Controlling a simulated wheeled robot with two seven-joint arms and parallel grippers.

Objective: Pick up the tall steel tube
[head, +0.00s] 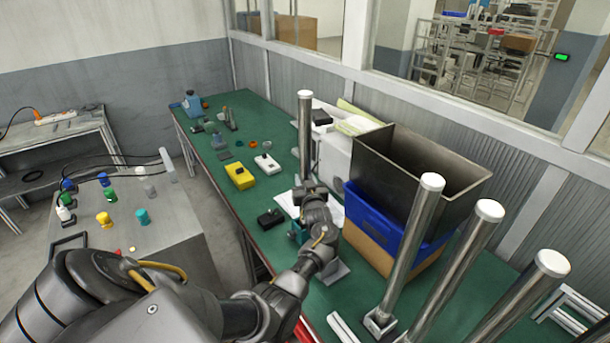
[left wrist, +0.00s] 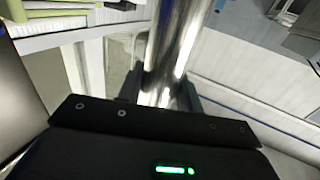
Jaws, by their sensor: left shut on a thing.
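A tall steel tube (head: 305,140) with a pale cap stands upright over the green workbench (head: 225,190), left of the metal bin. My left gripper (head: 309,190) is shut on this tube, low on its visible length. In the left wrist view the shiny tube (left wrist: 178,45) runs up between the fingers of the left gripper (left wrist: 165,92). The tube's lower end is hidden behind my gripper and arm, so I cannot tell whether it touches the bench. My right gripper is not in view.
Several other capped steel tubes (head: 412,245) stand at the right front. A grey metal bin (head: 408,175) sits with a blue crate (head: 368,222) beside my gripper. A yellow box (head: 240,176) and a black device (head: 271,218) lie left of it. A side table (head: 160,220) holds small coloured items.

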